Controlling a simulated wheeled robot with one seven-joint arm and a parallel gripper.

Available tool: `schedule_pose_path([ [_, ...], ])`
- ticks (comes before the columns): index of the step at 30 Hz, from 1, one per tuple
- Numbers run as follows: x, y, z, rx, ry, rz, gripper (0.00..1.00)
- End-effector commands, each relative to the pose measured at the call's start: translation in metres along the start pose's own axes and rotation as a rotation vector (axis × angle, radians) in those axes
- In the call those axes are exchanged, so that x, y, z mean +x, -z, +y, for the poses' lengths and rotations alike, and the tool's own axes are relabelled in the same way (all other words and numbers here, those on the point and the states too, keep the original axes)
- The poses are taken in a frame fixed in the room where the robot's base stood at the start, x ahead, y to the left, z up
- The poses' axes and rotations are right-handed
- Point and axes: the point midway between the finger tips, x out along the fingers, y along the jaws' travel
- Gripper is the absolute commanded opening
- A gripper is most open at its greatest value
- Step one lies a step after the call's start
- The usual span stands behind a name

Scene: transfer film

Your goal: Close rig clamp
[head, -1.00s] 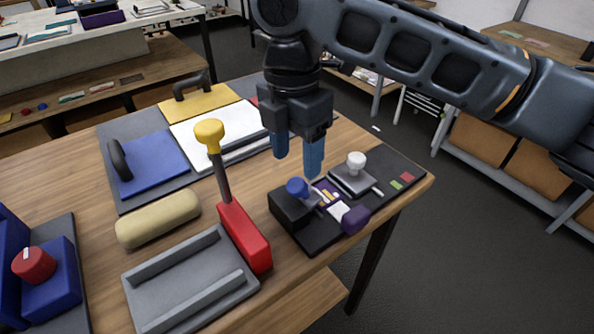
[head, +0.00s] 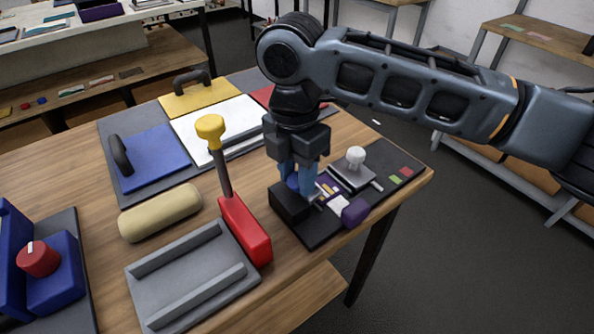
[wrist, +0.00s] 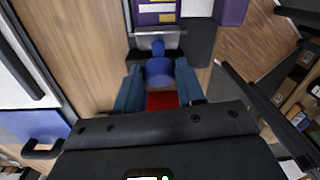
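A small blue-knobbed lever on a black block (head: 289,205), which looks like the rig clamp, stands at the left end of a black rig base (head: 325,228). My gripper (head: 297,187) is lowered onto it, with one blue finger on each side of the knob. The blue knob (wrist: 160,72) shows between the fingertips in the wrist view, and they look pressed to its sides. The fingers largely hide the knob in the head view. A purple film piece with pale labels (head: 328,190) lies just right of the clamp.
A grey slide with a white knob (head: 355,158) and a purple block (head: 355,211) are on the same base. A red block with a yellow-knobbed lever (head: 210,130) stands close on the left. The table's front right edge is near.

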Motion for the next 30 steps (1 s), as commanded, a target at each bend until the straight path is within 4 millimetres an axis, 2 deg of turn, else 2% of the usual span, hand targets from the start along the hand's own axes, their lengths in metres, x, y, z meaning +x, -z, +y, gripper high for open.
schedule_pose_path([
  [1,0.0,0.0,0.0,0.0,0.0,0.0,0.33],
  [10,0.0,0.0,0.0,0.0,0.0,0.0,0.05],
  [20,-0.001,-0.004,-0.001,0.001,-0.01,0.066,0.05],
  [30,0.003,-0.02,-0.003,-0.006,-0.046,0.288,0.05],
])
